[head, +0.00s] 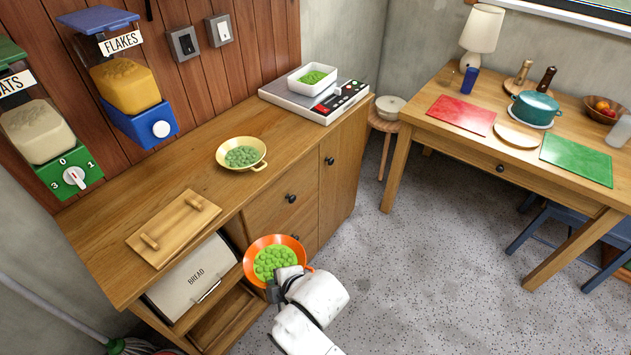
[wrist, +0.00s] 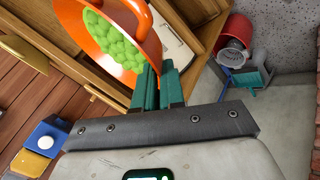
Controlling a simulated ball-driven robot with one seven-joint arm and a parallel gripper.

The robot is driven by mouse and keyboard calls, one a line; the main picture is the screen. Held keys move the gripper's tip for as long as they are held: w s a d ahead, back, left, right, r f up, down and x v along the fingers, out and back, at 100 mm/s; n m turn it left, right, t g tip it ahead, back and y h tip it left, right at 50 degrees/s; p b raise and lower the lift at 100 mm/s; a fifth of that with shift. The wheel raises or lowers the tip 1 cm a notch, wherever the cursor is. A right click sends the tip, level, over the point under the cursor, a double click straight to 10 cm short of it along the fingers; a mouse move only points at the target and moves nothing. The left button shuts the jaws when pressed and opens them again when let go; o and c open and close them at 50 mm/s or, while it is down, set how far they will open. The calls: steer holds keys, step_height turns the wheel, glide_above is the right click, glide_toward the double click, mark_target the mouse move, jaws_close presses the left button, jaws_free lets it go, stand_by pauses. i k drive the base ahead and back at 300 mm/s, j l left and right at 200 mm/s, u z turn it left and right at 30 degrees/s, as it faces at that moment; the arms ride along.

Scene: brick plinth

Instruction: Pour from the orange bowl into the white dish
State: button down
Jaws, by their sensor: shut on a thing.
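The orange bowl (head: 248,262) holds several round green pieces (head: 273,262). It is in the air in front of the counter's front edge, roughly level. My gripper (head: 278,287) is shut on its near right rim. In the wrist view, the orange bowl (wrist: 83,40) fills the top left, and my gripper's green fingers (wrist: 148,80) pinch its rim. The white dish (head: 298,84) stands on the scale at the counter's far right end and has green contents (head: 313,77) in it. The dish is well apart from the bowl.
A wooden tray (head: 173,240) lies at the counter's left. The scale (head: 342,101) carries the dish. Flakes (head: 125,88) and oats (head: 40,125) dispensers hang on the wall. The counter between pan and scale is clear.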

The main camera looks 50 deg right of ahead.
mark_target(310, 81)
steer(key=i+j+z, duration=0.25)
steer(key=z, duration=0.2)
steer(key=i+j+z, duration=0.45)
steer(key=l, duration=0.1)
